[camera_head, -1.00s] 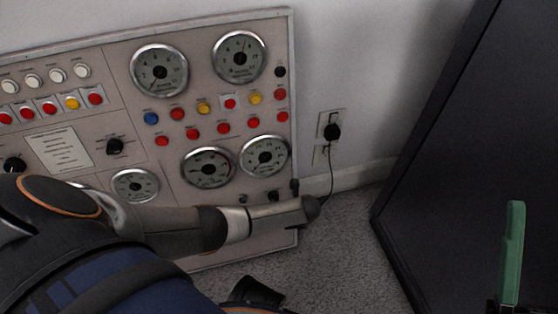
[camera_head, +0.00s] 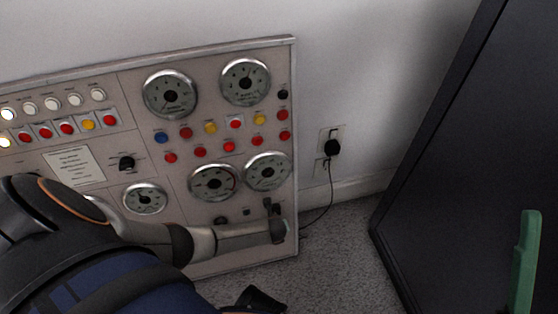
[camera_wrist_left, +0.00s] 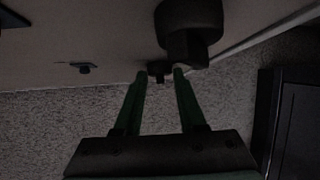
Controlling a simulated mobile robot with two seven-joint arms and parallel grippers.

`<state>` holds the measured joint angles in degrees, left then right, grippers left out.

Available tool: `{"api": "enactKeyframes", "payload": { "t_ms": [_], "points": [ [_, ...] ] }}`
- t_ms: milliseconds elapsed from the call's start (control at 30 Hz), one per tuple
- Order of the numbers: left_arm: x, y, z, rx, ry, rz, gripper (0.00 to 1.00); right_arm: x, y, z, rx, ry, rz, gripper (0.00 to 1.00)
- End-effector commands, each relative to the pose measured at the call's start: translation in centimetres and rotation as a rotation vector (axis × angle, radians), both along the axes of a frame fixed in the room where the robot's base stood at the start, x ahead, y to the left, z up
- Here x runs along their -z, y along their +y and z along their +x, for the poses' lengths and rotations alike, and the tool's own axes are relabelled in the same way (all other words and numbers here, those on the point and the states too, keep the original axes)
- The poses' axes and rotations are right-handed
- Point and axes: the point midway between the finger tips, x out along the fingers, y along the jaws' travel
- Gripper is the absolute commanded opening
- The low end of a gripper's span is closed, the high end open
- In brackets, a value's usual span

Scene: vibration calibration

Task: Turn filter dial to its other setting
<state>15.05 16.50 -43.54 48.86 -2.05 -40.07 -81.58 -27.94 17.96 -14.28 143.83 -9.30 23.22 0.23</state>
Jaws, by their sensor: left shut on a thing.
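The grey control panel (camera_head: 218,111) stands against the wall, with gauges, coloured buttons and several black knobs. No label is readable, so I cannot tell by name which knob is the filter dial. In the left wrist view, the green fingers of my left gripper (camera_wrist_left: 158,74) are shut on a small dark knob (camera_wrist_left: 159,67) on the panel. A larger black knob (camera_wrist_left: 189,25) is just beside it, nearer the camera. One green finger of my right gripper (camera_head: 525,260) shows at the lower right.
A wall outlet with a black plug (camera_head: 332,147) is right of the panel, its cord hanging to the carpet. A large dark cabinet (camera_head: 470,150) stands at the right. A small bluish toggle (camera_wrist_left: 84,68) is left of the left fingers. Carpet (camera_head: 345,260) is clear between panel and cabinet.

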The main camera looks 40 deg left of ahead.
Motion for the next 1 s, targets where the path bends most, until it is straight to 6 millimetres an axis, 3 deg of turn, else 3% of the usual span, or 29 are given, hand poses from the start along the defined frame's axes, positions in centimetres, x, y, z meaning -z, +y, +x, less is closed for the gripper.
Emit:
{"api": "enactKeyframes", "payload": {
  "t_ms": [167,500,733,1000],
  "points": [
    [0.3,0.4,-0.5,-0.034,-0.121,-0.104,0.0,-0.1,0.0,0.0,0.001,-0.006,0.0,0.5],
    [1.0,0.7,-0.9,-0.087,-0.325,-0.276,0.0,2.9,0.2,0.1,0.01,-0.001,-0.025,0.5],
    [1.0,0.7,-1.0,-0.11,-0.408,-0.348,0.0,4.7,0.5,0.2,0.014,0.003,-0.042,0.5],
    [0.8,0.8,-1.0,-0.123,-0.45,-0.381,0.0,5.5,0.7,0.3,0.02,0.012,-0.045,0.5]
  ]
}}
